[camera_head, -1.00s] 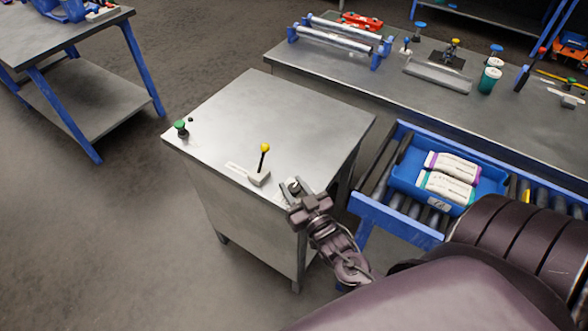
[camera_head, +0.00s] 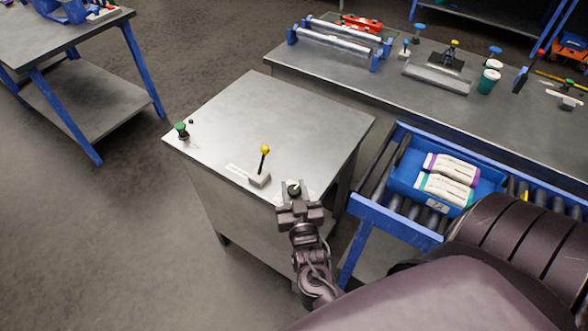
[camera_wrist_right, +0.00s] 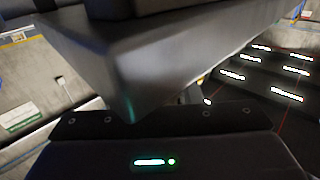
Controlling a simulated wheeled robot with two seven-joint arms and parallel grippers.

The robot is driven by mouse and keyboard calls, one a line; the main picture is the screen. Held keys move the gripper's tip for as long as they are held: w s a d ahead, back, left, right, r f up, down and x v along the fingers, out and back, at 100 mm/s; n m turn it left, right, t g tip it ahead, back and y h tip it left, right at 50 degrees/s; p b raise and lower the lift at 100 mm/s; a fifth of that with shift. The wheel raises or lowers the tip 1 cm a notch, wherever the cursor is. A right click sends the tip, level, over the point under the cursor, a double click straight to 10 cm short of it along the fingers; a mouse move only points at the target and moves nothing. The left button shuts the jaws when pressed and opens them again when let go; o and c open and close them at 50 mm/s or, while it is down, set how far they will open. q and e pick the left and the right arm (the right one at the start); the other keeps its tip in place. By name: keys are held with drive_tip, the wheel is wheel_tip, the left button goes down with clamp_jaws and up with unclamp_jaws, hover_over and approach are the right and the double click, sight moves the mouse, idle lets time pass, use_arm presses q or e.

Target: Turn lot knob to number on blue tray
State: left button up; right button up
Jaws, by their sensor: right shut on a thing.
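The lot knob (camera_head: 293,188) is a small dark round knob on a pale plate at the front right corner of the grey metal console (camera_head: 262,108). My right gripper (camera_head: 294,196) is shut on it, and its jaws hide part of the knob and its scale. The blue tray (camera_head: 399,180) sits on the roller conveyor to the right and holds two white sacks, one with purple ends and one with teal ends. My left gripper is out of view.
A yellow-tipped lever (camera_head: 264,158) stands on the console left of the knob, and a green button (camera_head: 181,129) is at its left corner. A long workbench (camera_head: 350,72) with tools is behind. Most of the console top is clear.

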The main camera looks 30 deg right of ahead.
drive_tip(key=o, duration=1)
drive_tip(key=shift+c, duration=0.2)
drive_tip(key=shift+s, duration=0.15)
drive_tip(key=b+v, duration=0.1)
drive_tip(key=v, duration=0.6)
drive_tip(key=shift+s+a, duration=0.2)
drive_tip(key=shift+s, duration=0.05)
